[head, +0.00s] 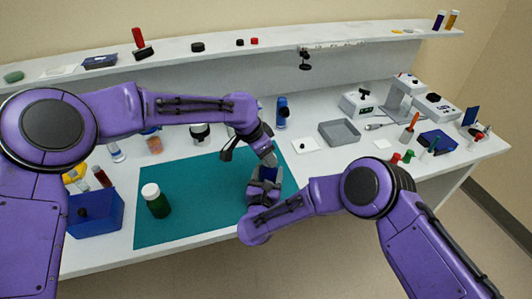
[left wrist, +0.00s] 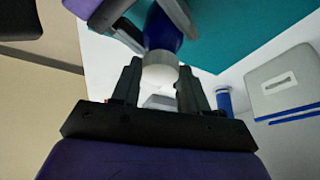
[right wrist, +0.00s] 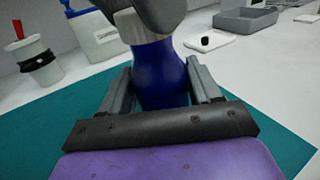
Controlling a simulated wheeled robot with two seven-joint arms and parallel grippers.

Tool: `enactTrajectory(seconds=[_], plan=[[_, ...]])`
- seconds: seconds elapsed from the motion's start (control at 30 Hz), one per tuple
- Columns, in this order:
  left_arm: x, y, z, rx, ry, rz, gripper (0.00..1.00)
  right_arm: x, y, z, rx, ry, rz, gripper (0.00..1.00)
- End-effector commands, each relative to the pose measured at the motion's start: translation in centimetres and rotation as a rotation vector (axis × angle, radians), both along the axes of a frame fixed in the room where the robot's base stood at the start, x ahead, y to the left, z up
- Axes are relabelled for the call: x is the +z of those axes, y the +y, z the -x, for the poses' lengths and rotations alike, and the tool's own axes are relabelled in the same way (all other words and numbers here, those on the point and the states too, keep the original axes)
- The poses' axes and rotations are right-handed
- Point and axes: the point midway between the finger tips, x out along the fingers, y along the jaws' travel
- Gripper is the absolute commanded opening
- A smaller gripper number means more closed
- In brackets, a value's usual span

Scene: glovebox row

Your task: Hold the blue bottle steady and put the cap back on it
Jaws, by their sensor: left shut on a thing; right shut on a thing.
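The blue bottle (right wrist: 160,75) is upright over the teal mat (head: 200,185), between the fingers of my right gripper (head: 264,186). In the head view the grippers mostly hide it. My right gripper is shut on the bottle's body. The white cap (left wrist: 160,70) is between the fingers of my left gripper (head: 268,157), which is shut on it from above. The cap sits at the bottle's mouth, in line with it and seemingly touching. I cannot tell whether it is threaded on. The cap also shows at the top of the right wrist view (right wrist: 140,28).
A green bottle with a white cap (head: 158,203) stands on the mat's left part, beside a blue box (head: 97,214). A grey tray (head: 340,133) and a white plate (head: 306,146) lie behind to the right. The mat between green bottle and grippers is clear.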

Motion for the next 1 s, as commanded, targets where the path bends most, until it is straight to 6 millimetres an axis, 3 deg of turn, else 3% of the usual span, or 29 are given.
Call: enactTrajectory(seconds=[0.2,0.23,0.37,0.47,0.6,0.7,0.83,1.0], plan=[[-0.5,0.0,0.0,0.000,0.001,0.000,0.16,0.0,0.0,0.0,0.000,0.000,0.000,0.08],[-0.5,0.0,0.0,0.000,0.001,0.000,0.16,0.0,0.0,0.0,0.000,0.000,0.000,0.00],[-0.5,-0.1,-0.1,-0.062,0.004,0.000,0.16,0.0,0.0,0.0,0.000,0.000,0.000,0.00],[-0.6,0.0,-0.3,-0.257,0.006,0.002,0.16,0.0,0.0,0.0,0.000,0.000,0.001,0.00],[-0.7,-0.1,-0.9,-0.705,0.003,0.003,0.16,0.0,0.0,0.0,0.001,0.000,0.001,0.00],[-0.7,-0.2,-1.0,-0.945,0.004,0.000,0.16,0.0,0.0,0.0,0.001,0.000,0.001,0.00],[-0.6,-0.2,-1.1,-1.117,0.002,0.000,0.16,0.0,0.1,0.0,0.002,0.001,0.001,0.00],[-0.5,-0.1,-1.1,-1.197,-0.001,0.002,0.16,0.0,0.1,0.0,0.002,0.001,0.001,0.00]])
